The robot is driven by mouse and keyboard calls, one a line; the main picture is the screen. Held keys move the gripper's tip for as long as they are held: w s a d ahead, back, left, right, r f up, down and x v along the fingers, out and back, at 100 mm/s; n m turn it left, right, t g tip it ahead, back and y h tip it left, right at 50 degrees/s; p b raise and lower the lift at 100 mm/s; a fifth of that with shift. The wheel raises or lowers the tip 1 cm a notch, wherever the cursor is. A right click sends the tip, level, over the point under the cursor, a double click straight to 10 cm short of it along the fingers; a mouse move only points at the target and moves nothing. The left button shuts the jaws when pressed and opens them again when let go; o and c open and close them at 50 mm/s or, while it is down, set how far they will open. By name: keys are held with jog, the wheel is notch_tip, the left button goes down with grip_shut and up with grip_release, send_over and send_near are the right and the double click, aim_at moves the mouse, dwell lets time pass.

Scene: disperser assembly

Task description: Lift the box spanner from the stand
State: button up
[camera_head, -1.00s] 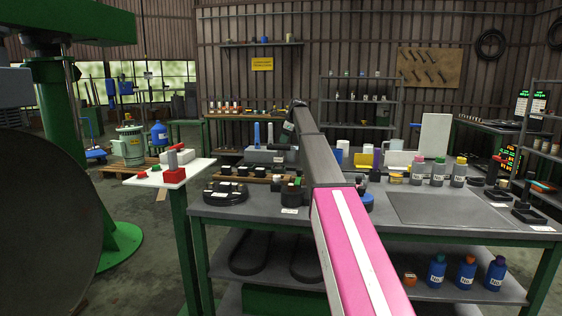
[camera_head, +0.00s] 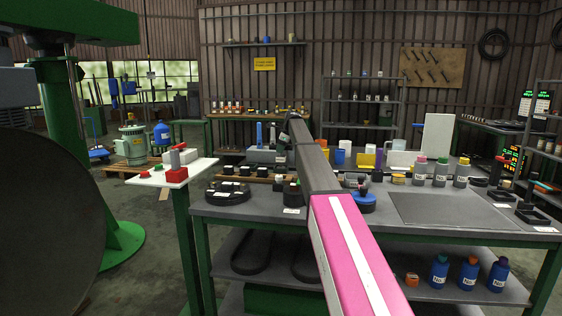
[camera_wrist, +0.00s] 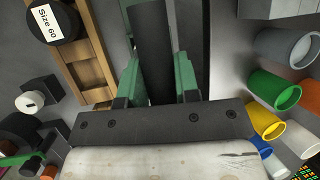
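In the wrist view a dark grey bar (camera_wrist: 152,50), which looks like the box spanner, runs between the two green fingers of my gripper (camera_wrist: 157,72). It is slightly tilted in the picture. The fingers lie close along both its sides, and I cannot tell whether they press on it. Its far end is cut off by the frame edge, and no stand can be made out around it.
Several coloured cups, one yellow (camera_wrist: 265,118), stand to the right in the wrist view. A wooden rack (camera_wrist: 92,60) with a black "Size 60" piece (camera_wrist: 55,22) is to the left. In the head view a bare grey plate (camera_head: 450,208) lies at the bench's right.

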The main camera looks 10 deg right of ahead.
grip_shut()
